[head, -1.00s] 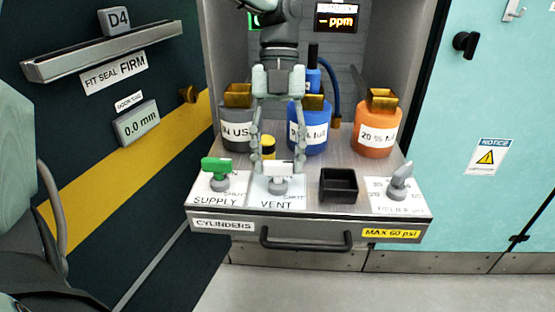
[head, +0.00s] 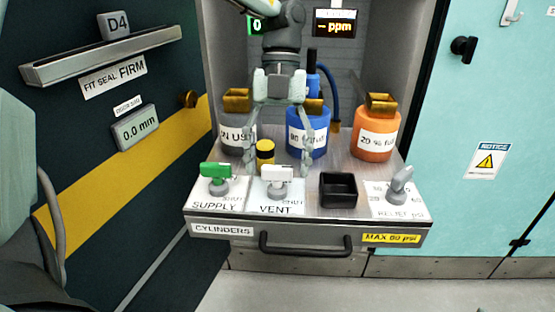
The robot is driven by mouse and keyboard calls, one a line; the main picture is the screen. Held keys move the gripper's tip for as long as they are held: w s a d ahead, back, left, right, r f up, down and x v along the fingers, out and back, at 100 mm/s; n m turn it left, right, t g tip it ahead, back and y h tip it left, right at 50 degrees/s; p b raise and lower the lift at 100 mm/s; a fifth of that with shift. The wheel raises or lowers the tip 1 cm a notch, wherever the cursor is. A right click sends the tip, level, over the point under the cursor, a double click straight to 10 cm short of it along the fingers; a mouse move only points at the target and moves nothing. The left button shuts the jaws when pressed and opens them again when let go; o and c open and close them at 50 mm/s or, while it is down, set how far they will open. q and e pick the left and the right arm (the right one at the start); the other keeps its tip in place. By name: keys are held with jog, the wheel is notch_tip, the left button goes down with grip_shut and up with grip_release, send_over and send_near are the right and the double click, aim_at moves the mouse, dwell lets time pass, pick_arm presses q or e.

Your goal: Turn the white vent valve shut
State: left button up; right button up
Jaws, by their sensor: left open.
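The white vent valve (head: 277,174) stands on the VENT panel at the front of the pull-out cylinder shelf. Its white handle lies roughly left to right in the picture, on a grey round base, with a partly covered SHUT label to its right. My left gripper (head: 278,172) reaches down from above with its fingers spread wide, one on each side of the handle. The fingers look clear of the handle; their exact height above the panel is hard to tell. It holds nothing. My right gripper is not in view.
The green supply valve (head: 216,171) is close on the left. An empty black tray (head: 338,190) and the grey relief knob (head: 400,180) are on the right. Behind stand grey (head: 238,146), blue (head: 307,145) and orange (head: 377,145) cylinders. A yellow-and-black canister (head: 265,152) stands behind the vent valve.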

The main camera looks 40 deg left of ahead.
pick_arm(q)
jog(key=v, duration=1.2)
jog(key=shift+a, duration=0.1)
